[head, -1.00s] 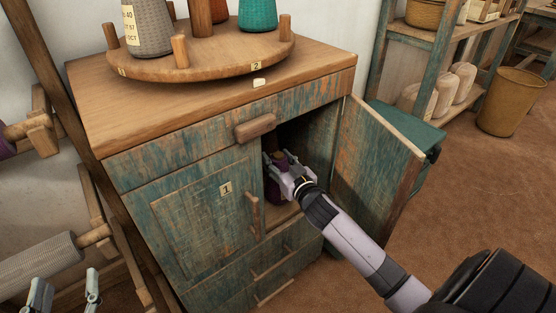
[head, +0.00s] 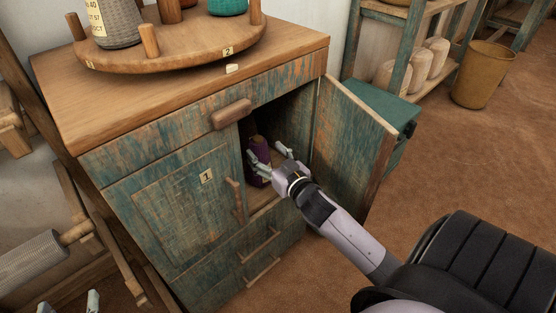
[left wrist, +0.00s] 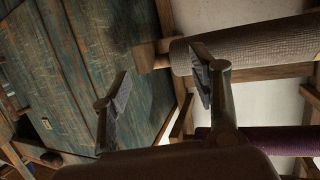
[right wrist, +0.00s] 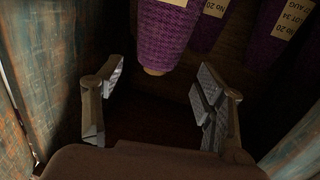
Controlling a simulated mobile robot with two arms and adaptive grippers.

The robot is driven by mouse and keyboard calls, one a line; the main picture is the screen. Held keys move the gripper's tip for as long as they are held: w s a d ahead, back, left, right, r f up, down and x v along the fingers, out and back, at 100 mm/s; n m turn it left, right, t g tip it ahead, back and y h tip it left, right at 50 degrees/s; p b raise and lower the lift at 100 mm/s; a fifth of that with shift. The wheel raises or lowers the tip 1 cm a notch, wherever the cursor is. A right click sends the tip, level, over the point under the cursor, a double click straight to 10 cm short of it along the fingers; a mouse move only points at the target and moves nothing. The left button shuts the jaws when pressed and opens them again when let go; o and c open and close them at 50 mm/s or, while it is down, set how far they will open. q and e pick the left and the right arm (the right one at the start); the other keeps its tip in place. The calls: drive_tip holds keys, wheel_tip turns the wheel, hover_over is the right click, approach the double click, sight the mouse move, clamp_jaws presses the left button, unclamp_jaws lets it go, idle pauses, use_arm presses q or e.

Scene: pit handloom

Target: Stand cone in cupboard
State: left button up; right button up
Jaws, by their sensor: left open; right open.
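A purple cone (head: 261,151) stands in the open right compartment of the cupboard (head: 150,215), partly hidden by my right gripper. In the right wrist view the nearest purple cone (right wrist: 164,30), with a tan tip, is just beyond the fingertips, and I see no contact. My right gripper (head: 267,154) is open and empty at the compartment mouth, its fingers spread. Two more labelled purple cones (right wrist: 207,25) (right wrist: 281,30) show deeper inside. My left gripper (left wrist: 160,68) is open and empty, away from the cupboard front; its tips show at the head view's lower left edge.
The cupboard door (head: 350,140) stands open to the right of my right arm. A round wooden stand (head: 185,55) with cones is on the cupboard top. A grey cloth roll (left wrist: 260,48) lies near my left gripper. The floor at right is clear around a bin (head: 483,80).

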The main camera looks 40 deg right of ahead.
use_arm(q)
drive_tip(key=shift+s+a+f+g+y+p, duration=0.15)
drive_tip(key=shift+s+a+f+g, duration=0.1)
drive_tip(key=shift+s+f+g, duration=0.45)
drive_tip(key=shift+s+a+f+g+y+p, duration=0.15)
drive_tip(key=shift+s+a+f+g+y, duration=0.15)
drive_tip(key=shift+f, duration=0.6)
drive_tip(key=shift+s+a+f+g+y+p, duration=0.1)
drive_tip(key=shift+s+a+f+g+p, duration=0.1)
drive_tip(key=shift+s+f+g, duration=0.5)
use_arm(e)
drive_tip(key=s, duration=0.6)
drive_tip(key=shift+a+r, duration=0.2)
drive_tip(key=shift+a, duration=0.15)
use_arm(q)
drive_tip(key=shift+w+f, duration=0.1)
drive_tip(key=shift+w, duration=0.15)
